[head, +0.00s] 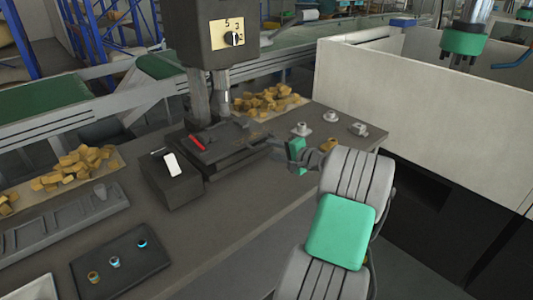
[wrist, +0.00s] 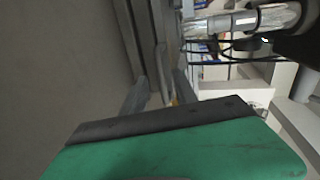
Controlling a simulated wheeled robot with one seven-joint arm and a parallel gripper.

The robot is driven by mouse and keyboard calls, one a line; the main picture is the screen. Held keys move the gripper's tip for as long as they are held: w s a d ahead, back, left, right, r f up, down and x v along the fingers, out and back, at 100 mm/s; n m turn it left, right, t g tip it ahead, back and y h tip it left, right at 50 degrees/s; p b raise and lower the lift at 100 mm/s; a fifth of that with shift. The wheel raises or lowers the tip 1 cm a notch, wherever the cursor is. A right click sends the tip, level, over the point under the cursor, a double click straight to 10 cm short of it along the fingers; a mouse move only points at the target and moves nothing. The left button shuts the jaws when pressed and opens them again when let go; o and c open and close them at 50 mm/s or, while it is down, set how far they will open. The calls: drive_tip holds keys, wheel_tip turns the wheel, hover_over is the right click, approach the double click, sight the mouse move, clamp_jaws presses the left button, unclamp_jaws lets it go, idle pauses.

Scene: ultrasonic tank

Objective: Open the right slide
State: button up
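The dark fixture (head: 222,150) with its slides sits on the bench under the machine head; a red handle or bar (head: 197,143) lies on its left part. My gripper (head: 270,142) is at the fixture's right end, by the right slide (head: 250,143), reaching in from the right. In the wrist view, the two grey fingers of my gripper (wrist: 160,92) stand apart, with a grey bar-like part (wrist: 160,60) of the fixture beyond and between them. I cannot tell whether the fingers touch it. The right slide's exact position is partly hidden by the fingers.
The machine head (head: 210,30) and its column stand behind the fixture. A black box (head: 170,185) is on the left. Trays of yellow pieces (head: 270,100) lie behind. Small metal parts (head: 301,129) stand right of my gripper. A white wall (head: 420,110) bounds the right side.

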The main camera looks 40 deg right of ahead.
drive_tip(key=shift+s+d+f+m+t, duration=0.15)
drive_tip(key=shift+s+d+m, duration=0.1)
drive_tip(key=shift+d, duration=0.25)
drive_tip(key=shift+s+d+m+t, duration=0.15)
drive_tip(key=shift+s+d, duration=0.05)
drive_tip(key=shift+d, duration=0.3)
drive_tip(key=shift+w, duration=0.3)
drive_tip(key=x, duration=0.7)
drive_tip(key=shift+d, duration=0.1)
clamp_jaws()
